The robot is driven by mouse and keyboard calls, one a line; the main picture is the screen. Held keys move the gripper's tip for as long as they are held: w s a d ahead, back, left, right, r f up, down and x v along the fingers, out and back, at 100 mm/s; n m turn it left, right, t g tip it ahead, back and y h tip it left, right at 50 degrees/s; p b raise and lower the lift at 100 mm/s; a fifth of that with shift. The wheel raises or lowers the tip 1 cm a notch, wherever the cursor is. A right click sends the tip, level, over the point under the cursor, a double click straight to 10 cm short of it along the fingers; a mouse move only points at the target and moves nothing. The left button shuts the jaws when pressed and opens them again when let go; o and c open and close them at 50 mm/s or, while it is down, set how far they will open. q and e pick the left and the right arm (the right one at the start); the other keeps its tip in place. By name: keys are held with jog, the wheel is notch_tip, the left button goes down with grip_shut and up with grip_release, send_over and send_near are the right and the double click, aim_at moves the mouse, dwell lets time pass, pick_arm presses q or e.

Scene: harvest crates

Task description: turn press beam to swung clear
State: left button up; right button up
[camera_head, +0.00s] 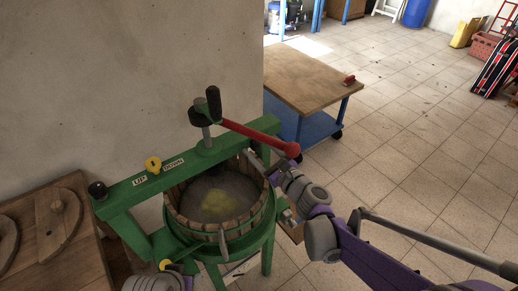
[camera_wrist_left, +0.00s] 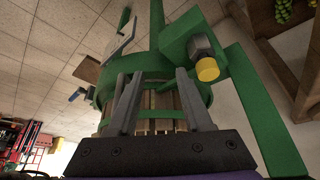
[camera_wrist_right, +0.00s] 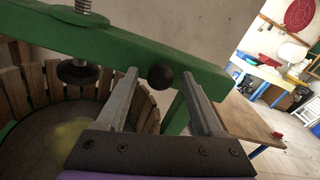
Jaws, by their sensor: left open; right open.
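The green press beam (camera_head: 120,194) lies across the top of the press, over the slatted wooden basket (camera_head: 236,230). A black knob stands at its left end, and a screw with a red handle (camera_head: 255,135) passes through it. My right gripper (camera_head: 264,162) is open near the beam's right end. In the right wrist view its fingers point at the beam (camera_wrist_right: 110,45), with a dark round knob (camera_wrist_right: 160,77) between them; contact cannot be told. My left gripper (camera_wrist_left: 157,78) is open low by the press, facing basket and green frame; its fingers are hard to see in the head view.
A yellow-capped bolt (camera_wrist_left: 207,69) sits on the frame, right of my left fingers. A wooden-topped blue cart (camera_head: 310,75) stands behind the press. Wooden boards (camera_head: 60,235) lie at the left beside the wall. The tiled floor at right is mostly clear.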

jog(key=shift+c, duration=0.3)
grip_shut()
dwell(1.1)
